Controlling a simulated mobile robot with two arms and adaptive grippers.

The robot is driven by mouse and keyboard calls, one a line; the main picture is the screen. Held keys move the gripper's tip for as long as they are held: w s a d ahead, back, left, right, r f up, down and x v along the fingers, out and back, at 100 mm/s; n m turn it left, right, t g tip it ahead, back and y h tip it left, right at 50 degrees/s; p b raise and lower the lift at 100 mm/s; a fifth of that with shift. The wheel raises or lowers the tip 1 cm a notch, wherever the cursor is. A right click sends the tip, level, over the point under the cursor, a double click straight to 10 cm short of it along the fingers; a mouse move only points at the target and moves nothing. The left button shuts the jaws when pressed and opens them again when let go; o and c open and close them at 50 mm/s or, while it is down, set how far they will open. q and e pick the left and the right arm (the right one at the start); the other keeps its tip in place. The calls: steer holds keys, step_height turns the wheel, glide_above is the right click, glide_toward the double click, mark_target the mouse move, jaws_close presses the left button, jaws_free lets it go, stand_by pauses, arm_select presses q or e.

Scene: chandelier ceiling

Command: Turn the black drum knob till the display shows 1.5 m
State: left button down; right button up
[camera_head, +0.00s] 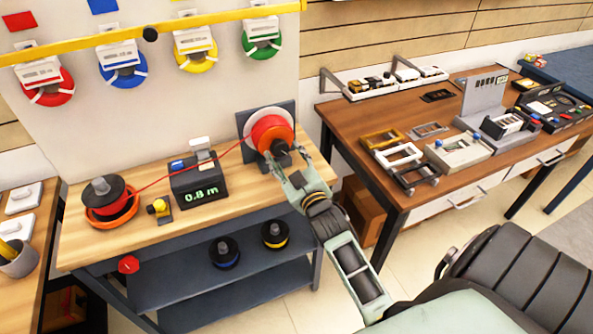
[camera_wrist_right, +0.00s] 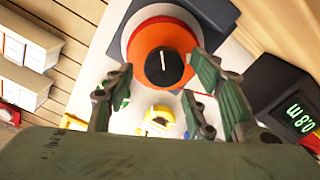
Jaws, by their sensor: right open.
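The black drum knob (camera_head: 279,147) sits at the centre of the red-orange drum (camera_head: 268,128), which has a white flange. In the right wrist view the knob (camera_wrist_right: 163,68) shows a white mark line and lies ahead, between the open fingers. My right gripper (camera_head: 290,162) is open at the knob; whether a finger touches it I cannot tell. The display (camera_head: 202,194) on the dark box reads 0.8 m, and it also shows in the right wrist view (camera_wrist_right: 300,118). A red line runs from the drum over the box to the left spool (camera_head: 104,192). My left gripper is not in view.
A yellow device (camera_head: 159,208) stands on the wooden bench (camera_head: 245,190) left of the display box. Several coloured coils hang on the wall above. Two dark spools (camera_head: 224,252) sit on the shelf below. A brown table (camera_head: 352,125) with housings stands at right.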

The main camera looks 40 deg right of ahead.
steer(key=v, duration=0.8)
steer(key=shift+s, duration=0.35)
steer(key=shift+a+r, duration=0.1)
steer(key=m+p, duration=0.1)
steer(key=p, duration=0.5)
glide_toward(283, 149)
steer(key=a+x, duration=0.1)
steer(key=x, duration=0.6)
steer(key=p+x, duration=0.1)
steer(key=x, duration=0.2)
steer(key=shift+s+d, duration=0.1)
steer(key=shift+d, duration=0.3)
